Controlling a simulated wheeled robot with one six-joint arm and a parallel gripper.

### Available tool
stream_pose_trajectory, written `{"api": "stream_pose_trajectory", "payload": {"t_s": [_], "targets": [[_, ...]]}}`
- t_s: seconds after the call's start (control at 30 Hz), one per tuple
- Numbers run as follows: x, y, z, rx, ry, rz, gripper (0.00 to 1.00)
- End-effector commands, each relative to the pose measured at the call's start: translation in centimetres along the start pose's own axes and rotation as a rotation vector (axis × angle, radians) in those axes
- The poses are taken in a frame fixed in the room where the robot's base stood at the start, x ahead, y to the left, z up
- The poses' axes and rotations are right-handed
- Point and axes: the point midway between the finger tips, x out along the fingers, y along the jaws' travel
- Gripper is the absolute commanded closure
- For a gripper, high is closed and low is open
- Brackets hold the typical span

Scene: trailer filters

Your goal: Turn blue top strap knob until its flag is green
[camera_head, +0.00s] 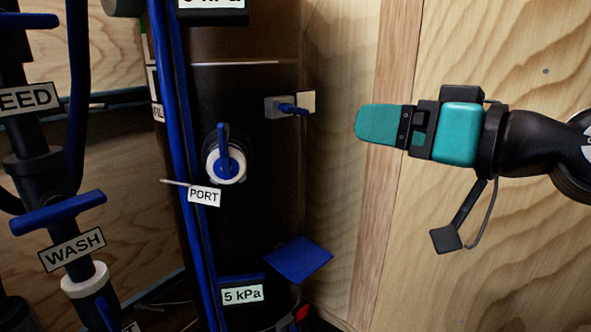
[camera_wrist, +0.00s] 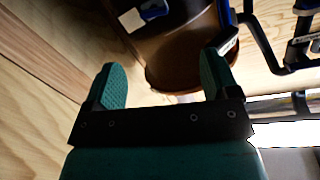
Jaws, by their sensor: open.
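A small blue knob (camera_head: 293,109) sits on a grey bracket (camera_head: 277,106) on the upper part of the dark cylinder (camera_head: 265,160). A pale, whitish tab (camera_head: 308,102) stands beside it; I see no green on it. In the wrist view a blue piece (camera_wrist: 152,9) and a white tab (camera_wrist: 131,19), seemingly the same parts, show at the top edge, beyond my fingertips. My teal gripper (camera_head: 365,124) points left, to the right of the knob and apart from it. In the wrist view its two fingers (camera_wrist: 161,78) are spread with nothing between them.
A blue-and-white port valve (camera_head: 225,165) with a PORT tag (camera_head: 204,196) is on the cylinder's front. A blue square plate (camera_head: 298,259) juts out below, with a small red piece (camera_head: 302,313) under it. Blue pipes stand left. A plywood wall (camera_head: 470,50) is behind my gripper.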

Motion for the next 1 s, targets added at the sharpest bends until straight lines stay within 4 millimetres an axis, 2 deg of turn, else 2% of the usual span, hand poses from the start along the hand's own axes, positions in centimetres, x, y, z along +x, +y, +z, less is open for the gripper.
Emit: {"api": "stream_pose_trajectory", "payload": {"t_s": [0.03, 0.07, 0.27, 0.53, 1.0], "targets": [[0.1, 0.7, 1.3, -0.001, 0.031, 0.004, 0.19], [0.1, 0.9, 1.3, -0.002, 0.046, 0.007, 0.19], [0.4, 1.2, 0.7, 0.001, 0.091, 0.011, 0.19], [3.1, 0.9, -0.1, 0.005, 0.082, 0.01, 0.19], [13.8, 1.2, -0.3, -0.001, 0.089, 0.009, 0.19]]}}
